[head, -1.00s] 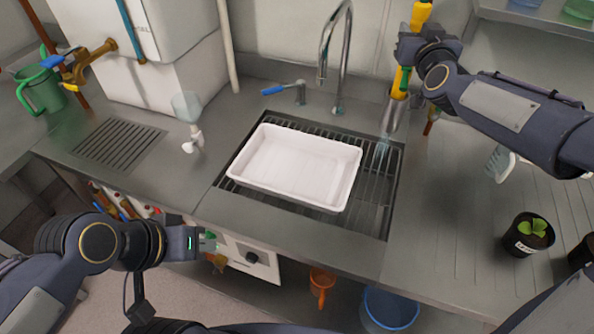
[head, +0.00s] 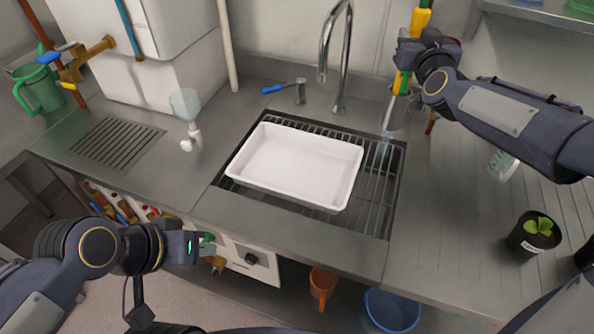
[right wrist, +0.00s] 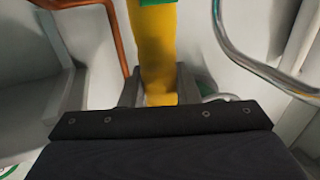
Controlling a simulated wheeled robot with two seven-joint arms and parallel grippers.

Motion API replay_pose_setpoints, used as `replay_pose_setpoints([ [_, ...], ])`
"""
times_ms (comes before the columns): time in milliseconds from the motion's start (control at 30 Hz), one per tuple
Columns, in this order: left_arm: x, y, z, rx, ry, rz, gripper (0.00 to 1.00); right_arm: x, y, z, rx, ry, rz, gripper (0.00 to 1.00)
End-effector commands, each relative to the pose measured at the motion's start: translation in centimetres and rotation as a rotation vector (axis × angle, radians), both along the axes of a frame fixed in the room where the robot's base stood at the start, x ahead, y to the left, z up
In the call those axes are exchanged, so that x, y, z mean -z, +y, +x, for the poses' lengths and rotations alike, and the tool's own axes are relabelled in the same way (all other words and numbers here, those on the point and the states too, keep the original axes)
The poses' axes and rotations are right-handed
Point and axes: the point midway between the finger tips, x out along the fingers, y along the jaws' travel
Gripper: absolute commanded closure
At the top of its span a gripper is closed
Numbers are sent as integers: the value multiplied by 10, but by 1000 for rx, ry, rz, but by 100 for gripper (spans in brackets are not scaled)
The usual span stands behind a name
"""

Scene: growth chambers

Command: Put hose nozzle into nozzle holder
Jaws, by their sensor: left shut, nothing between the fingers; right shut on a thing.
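My right gripper (head: 403,68) is shut on the hose nozzle, a yellow upright piece (head: 420,21) with green parts. It stands above the back right corner of the sink. In the right wrist view the yellow body (right wrist: 157,55) rises between the fingers, with a green band at the top. A grey metallic cylinder (head: 391,117) shows just below the gripper; I cannot tell whether it is the nozzle's tip or the nozzle holder. A pale streak runs below it over the rack. My left gripper (head: 207,243) is shut and empty in front of the counter.
A white tray (head: 293,168) lies on the sink rack (head: 376,205). The curved faucet (head: 347,60) and a blue-handled lever (head: 285,86) stand behind it. A potted seedling (head: 533,235) stands right. A blue bucket (head: 391,309) is below the counter.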

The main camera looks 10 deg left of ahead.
Motion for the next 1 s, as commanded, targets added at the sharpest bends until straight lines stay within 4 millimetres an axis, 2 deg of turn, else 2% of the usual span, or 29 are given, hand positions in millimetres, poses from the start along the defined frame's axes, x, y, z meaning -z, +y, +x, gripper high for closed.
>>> replay_pose_setpoints([
  [633,19,0,0,0,0,0,100,20,0,0,0,-3,0,99],
  [1000,19,0,0,0,0,0,100,20,0,0,0,-3,0,99],
])
